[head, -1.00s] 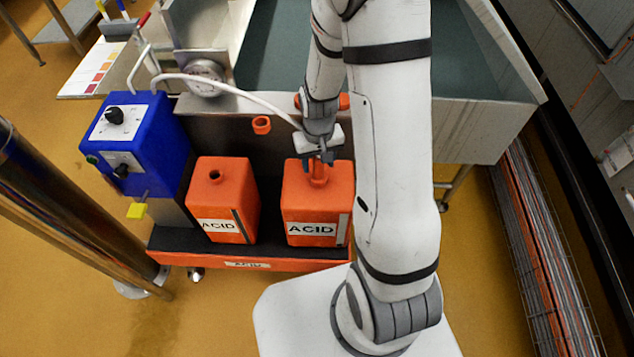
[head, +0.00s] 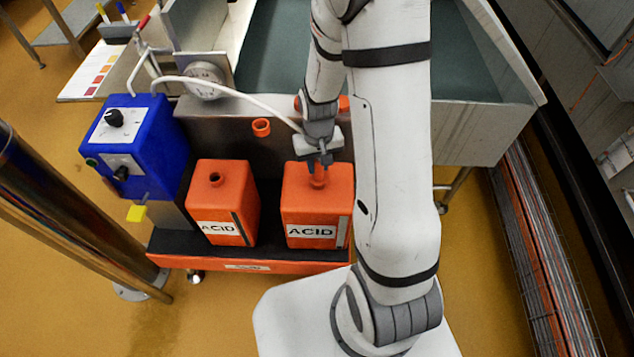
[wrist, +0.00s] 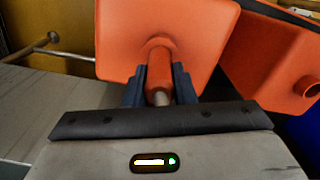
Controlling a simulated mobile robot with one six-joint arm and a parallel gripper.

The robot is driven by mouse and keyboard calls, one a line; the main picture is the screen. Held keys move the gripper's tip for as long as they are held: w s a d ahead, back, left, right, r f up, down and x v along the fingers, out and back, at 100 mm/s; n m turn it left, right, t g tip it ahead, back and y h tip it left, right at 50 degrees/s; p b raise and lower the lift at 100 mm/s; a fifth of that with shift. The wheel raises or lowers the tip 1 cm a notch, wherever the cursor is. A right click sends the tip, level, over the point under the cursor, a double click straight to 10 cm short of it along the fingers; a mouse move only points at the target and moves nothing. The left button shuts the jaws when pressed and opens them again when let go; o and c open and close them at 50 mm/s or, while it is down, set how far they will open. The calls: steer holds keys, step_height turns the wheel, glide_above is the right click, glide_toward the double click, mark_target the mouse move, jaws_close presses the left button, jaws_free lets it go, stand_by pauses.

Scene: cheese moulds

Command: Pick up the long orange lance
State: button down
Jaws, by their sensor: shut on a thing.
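The orange lance (head: 318,178) stands upright in the mouth of the right orange canister (head: 305,207), labelled ACID. Only its short upper part shows; the rest is hidden inside the canister. My gripper (head: 319,164) is directly above the canister and shut on the lance's top. In the wrist view, my gripper's dark fingers (wrist: 159,72) sit on both sides of the orange lance (wrist: 160,80). The canister top (wrist: 195,42) lies just beyond the fingertips.
A second orange ACID canister (head: 222,205) stands to the left on the same cart (head: 250,263). A white hose (head: 240,95) runs from near the blue control box (head: 132,150) towards my gripper. A metal vat (head: 480,125) stands behind my arm.

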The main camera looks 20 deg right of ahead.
step_height(320, 180, up, 10)
steer(key=shift+p, duration=0.3)
stand_by(0.4)
step_height(320, 180, up, 32)
steer(key=p, duration=2.2)
steer(key=shift+f, duration=0.25)
stand_by(2.7)
stand_by(0.4)
